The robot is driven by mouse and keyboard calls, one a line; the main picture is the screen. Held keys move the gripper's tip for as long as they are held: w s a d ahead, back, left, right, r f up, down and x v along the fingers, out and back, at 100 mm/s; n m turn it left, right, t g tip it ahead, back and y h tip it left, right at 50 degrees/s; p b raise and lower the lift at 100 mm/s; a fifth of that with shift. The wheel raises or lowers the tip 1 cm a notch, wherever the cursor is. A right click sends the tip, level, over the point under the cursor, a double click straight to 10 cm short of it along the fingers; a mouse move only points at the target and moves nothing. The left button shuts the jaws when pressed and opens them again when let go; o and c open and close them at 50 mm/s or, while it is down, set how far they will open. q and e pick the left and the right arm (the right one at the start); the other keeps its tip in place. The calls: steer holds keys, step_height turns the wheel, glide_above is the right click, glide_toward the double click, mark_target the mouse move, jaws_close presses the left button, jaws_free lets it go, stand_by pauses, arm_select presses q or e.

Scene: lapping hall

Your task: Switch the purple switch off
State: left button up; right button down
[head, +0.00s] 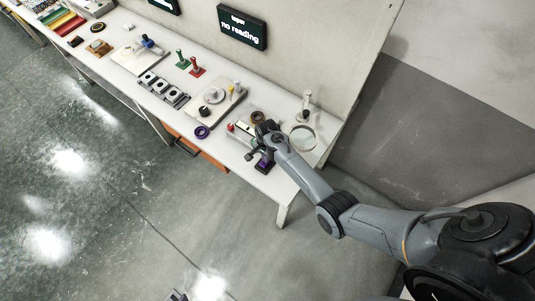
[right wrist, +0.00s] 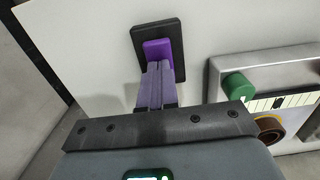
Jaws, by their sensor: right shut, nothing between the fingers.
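The purple switch (right wrist: 158,48) has a purple rocker on a dark rectangular plate, lying on the pale bench top. In the head view the switch (head: 264,164) is near the bench's front edge, partly covered by my right gripper (head: 257,156). In the right wrist view my right gripper (right wrist: 157,68) is shut and empty, with its fingertips at the near end of the rocker. I cannot tell whether they touch it. A small grey part at the bottom edge of the head view may be my left gripper (head: 177,295); its fingers cannot be made out.
A metal fixture with a green knob (right wrist: 238,87) and a scale stands close right of the switch in the right wrist view.

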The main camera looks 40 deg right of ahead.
steer(key=shift+r, duration=0.1)
stand_by(0.3)
steer(key=shift+r+p, duration=0.45)
steer(key=shift+p, duration=0.05)
steer(key=r+p, duration=0.4)
steer(key=shift+w+d, duration=0.15)
steer(key=shift+d, duration=0.15)
step_height(320, 180, up, 9)
steer(key=d, duration=0.1)
steer(key=shift+w+d, duration=0.15)
steer(key=shift+d, duration=0.05)
steer(key=shift+f, duration=0.1)
